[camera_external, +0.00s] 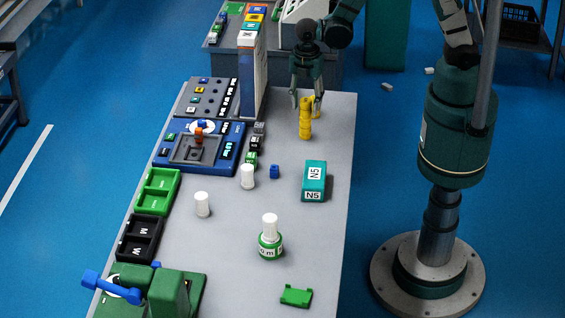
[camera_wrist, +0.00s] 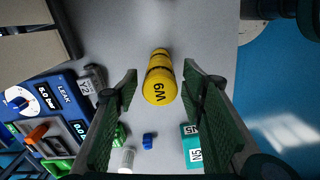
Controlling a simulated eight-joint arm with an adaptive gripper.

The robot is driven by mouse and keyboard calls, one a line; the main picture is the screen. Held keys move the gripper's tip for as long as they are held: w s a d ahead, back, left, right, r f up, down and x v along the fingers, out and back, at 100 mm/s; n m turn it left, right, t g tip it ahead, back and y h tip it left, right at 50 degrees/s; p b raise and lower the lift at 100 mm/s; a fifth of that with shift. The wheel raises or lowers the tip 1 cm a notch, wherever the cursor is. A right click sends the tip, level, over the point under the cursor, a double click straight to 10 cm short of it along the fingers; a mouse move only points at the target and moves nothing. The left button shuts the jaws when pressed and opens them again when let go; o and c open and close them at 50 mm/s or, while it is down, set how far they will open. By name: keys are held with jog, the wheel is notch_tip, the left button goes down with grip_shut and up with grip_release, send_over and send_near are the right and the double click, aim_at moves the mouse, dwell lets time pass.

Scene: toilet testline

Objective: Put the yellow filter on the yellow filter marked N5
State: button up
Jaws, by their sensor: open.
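A yellow filter (camera_external: 305,122) stands on the grey table near its far right side. In the wrist view the yellow filter (camera_wrist: 159,84) has dark bands and a dark marking on its near end, which looks like W9. A bit more yellow shows just behind it in the external view. My gripper (camera_external: 307,97) is open and points down above the filter; in the wrist view the open fingers (camera_wrist: 160,74) lie on either side of it, with no clear contact. The marking N5 shows on a teal box (camera_external: 314,180), also at the lower right of the wrist view (camera_wrist: 193,150).
White cylinders (camera_external: 247,176), a small blue piece (camera_external: 274,171) and a green-based bottle (camera_external: 270,243) stand on the table.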

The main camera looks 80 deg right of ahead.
jog(key=shift+r, duration=0.2)
notch_tip(320, 180, up, 12)
jog(key=p, duration=0.1)
dwell(0.9)
dwell(0.7)
jog(key=s+d+r+m+t, duration=0.3)
jog(key=s+d+r+m, duration=0.1)
jog(key=s+r+m, duration=0.3)
jog(key=s+d+r+m+t, duration=0.4)
jog(key=s+r+m, duration=0.3)
jog(key=r, duration=0.3)
jog(key=shift+m, duration=0.9)
